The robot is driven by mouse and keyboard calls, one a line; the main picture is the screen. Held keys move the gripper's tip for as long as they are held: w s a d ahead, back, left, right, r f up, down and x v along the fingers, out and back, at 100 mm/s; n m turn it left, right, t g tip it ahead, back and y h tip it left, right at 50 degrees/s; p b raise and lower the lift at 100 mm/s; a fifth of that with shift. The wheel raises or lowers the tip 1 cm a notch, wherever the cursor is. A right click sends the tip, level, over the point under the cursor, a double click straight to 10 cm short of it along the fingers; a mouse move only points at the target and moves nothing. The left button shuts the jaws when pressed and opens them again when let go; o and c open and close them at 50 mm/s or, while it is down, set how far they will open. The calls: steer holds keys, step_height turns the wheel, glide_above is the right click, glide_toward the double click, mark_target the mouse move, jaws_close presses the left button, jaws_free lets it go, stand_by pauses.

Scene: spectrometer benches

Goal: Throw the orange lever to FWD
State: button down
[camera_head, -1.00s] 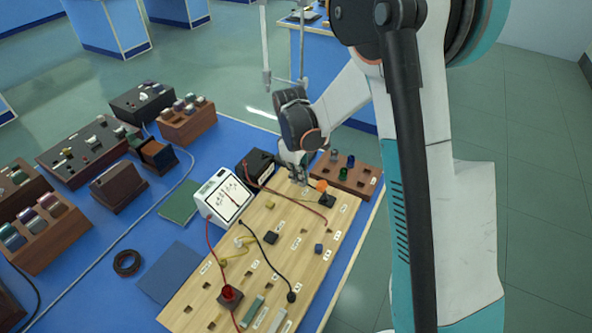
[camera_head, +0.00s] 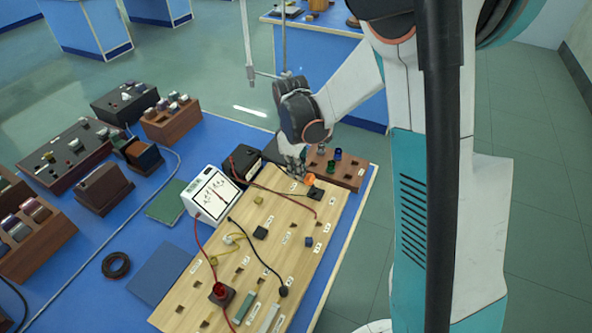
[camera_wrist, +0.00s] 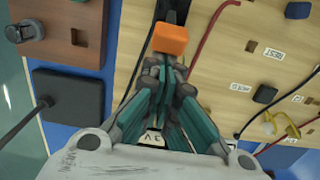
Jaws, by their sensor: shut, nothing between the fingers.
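The orange lever (camera_wrist: 170,39) has a block-shaped knob and stands on a dark base (camera_wrist: 172,12) on the wooden board. In the head view the orange lever (camera_head: 310,180) is at the board's far end, beside its black base (camera_head: 316,193). My gripper (camera_wrist: 166,64) is shut and empty, its fingertips right at the near side of the orange knob. I cannot tell whether they touch it. In the head view my gripper (camera_head: 296,176) is low over the far end of the board. A small label (camera_wrist: 152,138) is partly hidden behind the fingers; FWD cannot be read.
A red wire (camera_wrist: 200,40) runs close to the lever. A brown rack with coloured knobs (camera_head: 345,168) stands beyond the board. A black box (camera_head: 246,160) and a white meter (camera_head: 211,192) stand left of it. Loose cables cross the board (camera_head: 262,280).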

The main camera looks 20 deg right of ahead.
mark_target(307, 176)
steer(key=shift+s+d+r+t+y, duration=0.15)
steer(key=shift+d+r+t+y, duration=0.05)
steer(key=shift+r+t+y, duration=0.1)
steer(key=shift+s+d+r+t+y, duration=0.4)
steer(key=shift+s+d+t+y, duration=0.2)
steer(key=shift+t+y, duration=0.1)
steer(key=s+d+t+y, duration=0.1)
steer(key=s+d+t+y+b, duration=0.1)
steer(key=t+y, duration=0.1)
steer(key=shift+d+r, duration=0.1)
steer(key=shift+r, duration=0.3)
steer(key=shift+s+d+r, duration=0.1)
steer(key=shift+s+d, duration=0.05)
steer(key=shift+s, duration=0.1)
steer(key=shift+r, duration=0.15)
steer(key=shift+r+p, duration=0.55)
steer(key=shift+r, duration=0.15)
steer(key=shift+w, duration=0.1)
